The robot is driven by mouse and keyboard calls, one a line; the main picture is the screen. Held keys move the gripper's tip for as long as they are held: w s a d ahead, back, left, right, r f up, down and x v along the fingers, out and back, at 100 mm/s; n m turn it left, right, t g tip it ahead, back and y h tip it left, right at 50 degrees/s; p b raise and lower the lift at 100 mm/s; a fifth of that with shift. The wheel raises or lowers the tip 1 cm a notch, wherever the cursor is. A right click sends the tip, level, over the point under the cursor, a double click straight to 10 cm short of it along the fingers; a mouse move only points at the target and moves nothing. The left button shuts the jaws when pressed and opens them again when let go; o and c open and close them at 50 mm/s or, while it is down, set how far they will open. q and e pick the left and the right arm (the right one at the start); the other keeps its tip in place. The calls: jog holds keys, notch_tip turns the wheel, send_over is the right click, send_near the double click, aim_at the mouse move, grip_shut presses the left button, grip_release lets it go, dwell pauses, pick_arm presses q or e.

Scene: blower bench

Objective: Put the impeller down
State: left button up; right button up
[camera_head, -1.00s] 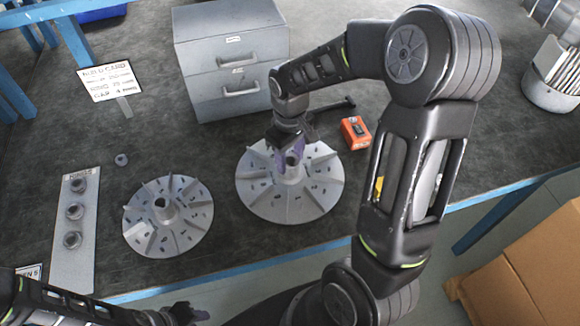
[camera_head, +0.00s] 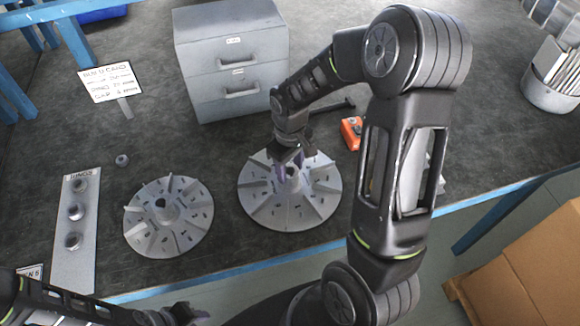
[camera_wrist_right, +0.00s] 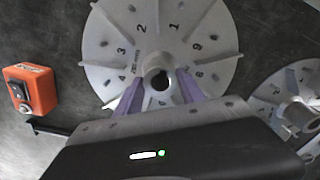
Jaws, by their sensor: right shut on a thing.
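The grey finned impeller (camera_head: 265,208) is flat and level over the bench, right of a second finned impeller (camera_head: 180,237). My right gripper (camera_head: 286,172) is above it with its purple fingers closed on the central hub. In the right wrist view the fingers flank the hub bore of the held impeller (camera_wrist_right: 205,60), with raised numbers around its disc. I cannot tell whether a small gap remains under the disc. The second impeller also shows in the right wrist view (camera_wrist_right: 268,95). My left gripper (camera_head: 185,314) is low at the front edge; its fingers are unclear.
A grey drawer cabinet (camera_head: 215,50) stands behind. An orange box (camera_head: 351,132) and a black tool (camera_head: 333,107) lie near the right arm. A rings board (camera_head: 72,262), a loose small ring (camera_head: 122,160) and a build card (camera_head: 110,82) are at left.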

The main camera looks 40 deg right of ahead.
jog(key=shift+f, duration=0.25)
jog(key=o, duration=1.4)
jog(key=shift+r, duration=0.5)
notch_tip(320, 180, up, 12)
jog(key=shift+f+b, duration=0.2)
jog(key=shift+b, duration=0.4)
